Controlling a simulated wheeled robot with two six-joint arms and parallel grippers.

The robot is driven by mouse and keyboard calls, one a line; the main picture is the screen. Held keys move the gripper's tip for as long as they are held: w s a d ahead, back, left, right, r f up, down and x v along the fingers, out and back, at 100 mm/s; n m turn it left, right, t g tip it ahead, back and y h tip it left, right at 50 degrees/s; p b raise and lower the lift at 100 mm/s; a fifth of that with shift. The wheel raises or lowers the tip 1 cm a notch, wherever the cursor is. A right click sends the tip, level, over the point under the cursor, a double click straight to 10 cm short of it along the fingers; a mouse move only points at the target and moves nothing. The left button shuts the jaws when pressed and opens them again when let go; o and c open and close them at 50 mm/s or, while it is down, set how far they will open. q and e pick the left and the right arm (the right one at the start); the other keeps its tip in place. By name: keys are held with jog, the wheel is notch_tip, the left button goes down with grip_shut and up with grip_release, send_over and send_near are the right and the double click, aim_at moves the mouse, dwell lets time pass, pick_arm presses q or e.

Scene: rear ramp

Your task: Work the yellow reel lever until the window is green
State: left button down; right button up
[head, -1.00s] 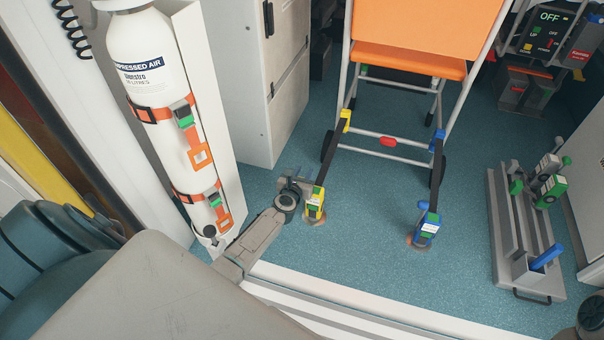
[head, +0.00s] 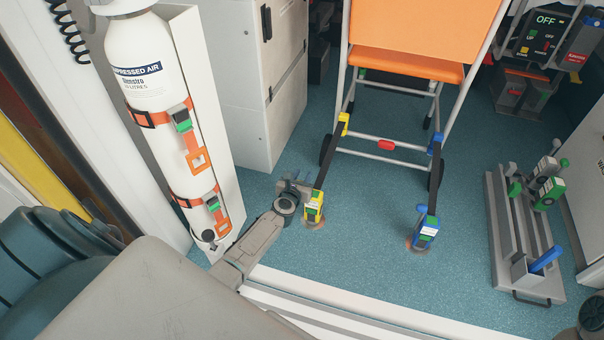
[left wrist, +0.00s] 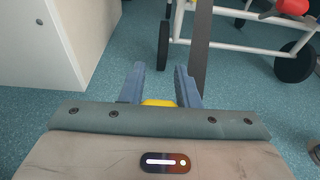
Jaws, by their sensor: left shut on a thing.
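The yellow reel (head: 314,211) stands on the floor at the end of a dark strap (head: 327,165) that runs up to the chair's frame. A green and white patch shows on its face, too small to read as the window. My left gripper (head: 300,188) is at the reel's upper left side. In the left wrist view, my left gripper's fingers (left wrist: 160,80) point forward, shut on the yellow lever (left wrist: 158,103), of which only a small yellow part shows between them. The rest of the lever is hidden.
A blue reel (head: 424,232) with its own strap stands to the right. The orange chair (head: 405,62) is behind. An air cylinder (head: 160,110) and white cabinet (head: 250,100) are left. A grey rack (head: 510,240) stands right. Floor between the reels is clear.

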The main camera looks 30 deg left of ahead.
pick_arm(q)
jog(key=shift+s+d+f, duration=0.2)
jog(key=shift+s+f, duration=0.1)
jog(key=shift+f, duration=0.3)
jog(key=c, duration=1.5)
grip_release()
jog(key=o, duration=0.4)
jog(key=shift+f, duration=0.15)
jog(key=shift+w, duration=0.1)
jog(key=shift+a+r, duration=0.1)
jog(key=shift+r, duration=0.2)
